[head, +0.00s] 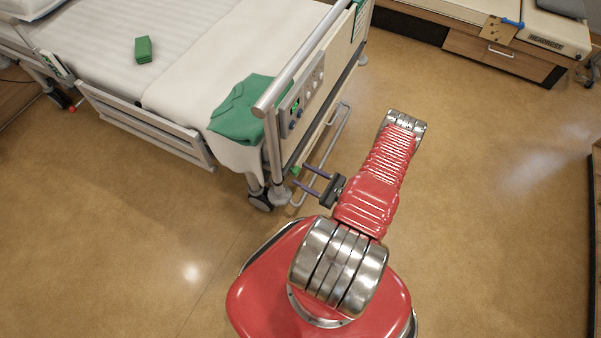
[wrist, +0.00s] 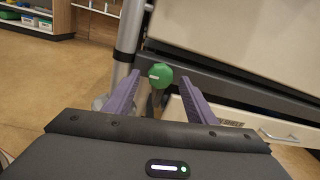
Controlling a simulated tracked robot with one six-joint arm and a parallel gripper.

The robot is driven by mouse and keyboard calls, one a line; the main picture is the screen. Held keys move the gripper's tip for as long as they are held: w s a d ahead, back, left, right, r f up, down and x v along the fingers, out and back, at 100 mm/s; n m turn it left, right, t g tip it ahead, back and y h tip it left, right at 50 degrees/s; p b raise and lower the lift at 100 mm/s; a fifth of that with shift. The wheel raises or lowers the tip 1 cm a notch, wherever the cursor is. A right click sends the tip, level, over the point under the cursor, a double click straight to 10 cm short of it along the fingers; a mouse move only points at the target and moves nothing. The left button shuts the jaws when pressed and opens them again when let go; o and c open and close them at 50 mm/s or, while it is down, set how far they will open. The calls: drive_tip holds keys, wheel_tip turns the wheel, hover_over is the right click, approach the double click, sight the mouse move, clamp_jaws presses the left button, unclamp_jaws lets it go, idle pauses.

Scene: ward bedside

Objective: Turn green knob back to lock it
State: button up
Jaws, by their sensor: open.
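The green knob (wrist: 160,76) sits low on the bed's end frame, with a small white mark on its face. In the wrist view it lies beyond and between my two purple fingertips. My gripper (wrist: 158,100) is open, with nothing between the fingers. In the head view the knob shows as a small green spot (head: 295,171) low at the bed's end, just past the fingertips of my gripper (head: 310,180). The fingers appear apart from the knob, though the exact gap is hard to tell.
The bed's end panel (head: 340,50) carries a control panel (head: 301,98) with small knobs. A green cloth (head: 240,108) drapes over the bed corner. A caster (head: 262,200) stands beside the knob. A drawer labelled bed shelf (wrist: 205,118) is at right. Open floor lies left.

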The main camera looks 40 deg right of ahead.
drive_tip(key=shift+x, duration=1.15)
drive_tip(key=shift+c, duration=0.6)
drive_tip(key=shift+d, duration=0.1)
drive_tip(key=c, duration=0.9)
